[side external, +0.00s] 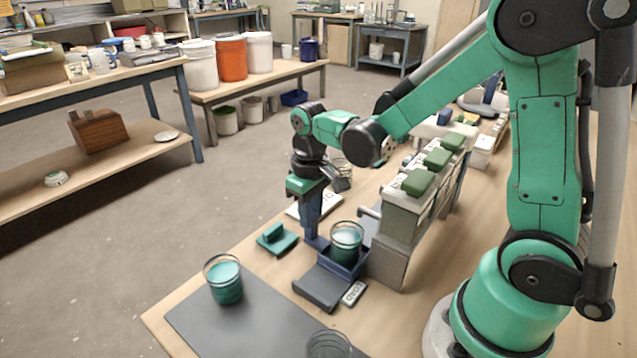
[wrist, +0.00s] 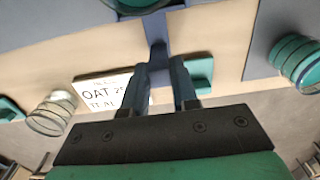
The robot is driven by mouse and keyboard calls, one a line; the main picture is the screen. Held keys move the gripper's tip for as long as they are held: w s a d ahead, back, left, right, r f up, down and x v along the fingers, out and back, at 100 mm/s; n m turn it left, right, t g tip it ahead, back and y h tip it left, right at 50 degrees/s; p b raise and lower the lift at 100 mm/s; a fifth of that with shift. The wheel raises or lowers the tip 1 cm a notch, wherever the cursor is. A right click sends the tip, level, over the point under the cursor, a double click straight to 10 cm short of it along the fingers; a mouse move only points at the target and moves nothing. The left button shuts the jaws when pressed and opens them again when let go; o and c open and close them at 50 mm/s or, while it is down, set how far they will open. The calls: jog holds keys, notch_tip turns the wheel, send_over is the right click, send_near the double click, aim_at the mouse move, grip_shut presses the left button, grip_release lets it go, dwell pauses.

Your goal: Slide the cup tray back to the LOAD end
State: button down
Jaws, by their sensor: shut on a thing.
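The dark blue cup tray (side external: 350,270) sits on a slide track (side external: 318,289) in front of the grey dispenser stand. A clear cup of teal glaze (side external: 346,245) stands upright in it. My gripper (side external: 316,243) points down at the tray's left side, shut on its handle. In the wrist view, the handle (wrist: 157,52) runs between my gripper's fingers (wrist: 159,70), and the cup's rim (wrist: 140,5) is cut off at the top. A small label (side external: 353,293) lies beside the track's near end; I cannot read it surely.
A second teal-filled cup (side external: 224,280) stands on a grey mat (side external: 245,318) at near left. A teal block (side external: 277,238) lies left of my gripper. A printed card (side external: 308,207) lies behind it. Green-lidded dispensers (side external: 418,182) line the right. An empty glass (side external: 328,345) is at the bottom edge.

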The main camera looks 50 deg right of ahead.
jog(key=shift+a, duration=2.15)
jog(key=c, duration=0.8)
grip_release()
jog(key=shift+o, duration=0.2)
notch_tip(320, 180, up, 7)
